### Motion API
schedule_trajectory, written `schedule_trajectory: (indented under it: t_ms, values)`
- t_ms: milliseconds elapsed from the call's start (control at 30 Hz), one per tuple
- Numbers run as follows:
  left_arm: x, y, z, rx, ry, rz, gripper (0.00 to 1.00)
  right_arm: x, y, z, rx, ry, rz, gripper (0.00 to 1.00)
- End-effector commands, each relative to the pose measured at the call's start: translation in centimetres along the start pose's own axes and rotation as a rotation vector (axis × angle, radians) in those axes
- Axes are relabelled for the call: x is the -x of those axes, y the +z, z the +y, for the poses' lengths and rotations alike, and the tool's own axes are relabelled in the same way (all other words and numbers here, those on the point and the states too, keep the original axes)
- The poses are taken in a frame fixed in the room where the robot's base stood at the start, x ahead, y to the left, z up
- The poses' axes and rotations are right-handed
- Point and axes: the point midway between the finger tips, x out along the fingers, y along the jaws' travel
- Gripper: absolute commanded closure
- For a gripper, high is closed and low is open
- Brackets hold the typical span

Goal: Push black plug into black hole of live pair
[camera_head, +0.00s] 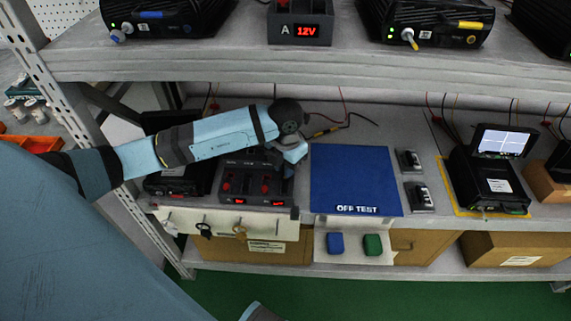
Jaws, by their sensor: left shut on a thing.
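My left gripper (291,160) reaches in from the left over the middle shelf, its fingers pointing down at the right side of a black twin unit (254,186). It is shut on what seems to be the black plug, which is mostly hidden by the fingers and wrist. The twin unit has red plugs or posts on top and two small red-lit displays along its front. Its black holes are too small or covered to make out. I cannot tell whether the plug touches a hole. My right gripper is not in view.
A blue mat (356,180) marked OFF TEST lies right of the unit. Further right are two small black switch boxes (419,196) and a black device with a lit screen (505,142). The upper shelf (300,68) hangs above my arm. Loose wires (345,125) lie behind.

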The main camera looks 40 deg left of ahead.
Motion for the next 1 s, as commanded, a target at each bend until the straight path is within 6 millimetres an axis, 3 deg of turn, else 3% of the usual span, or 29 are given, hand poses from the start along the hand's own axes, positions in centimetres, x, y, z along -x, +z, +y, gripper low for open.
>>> schedule_trajectory:
  t_ms: [1000]
  values:
    - [-0.81, 0.11, 0.26, 0.002, 0.003, -0.002, 0.94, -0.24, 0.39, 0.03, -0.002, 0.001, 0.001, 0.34]
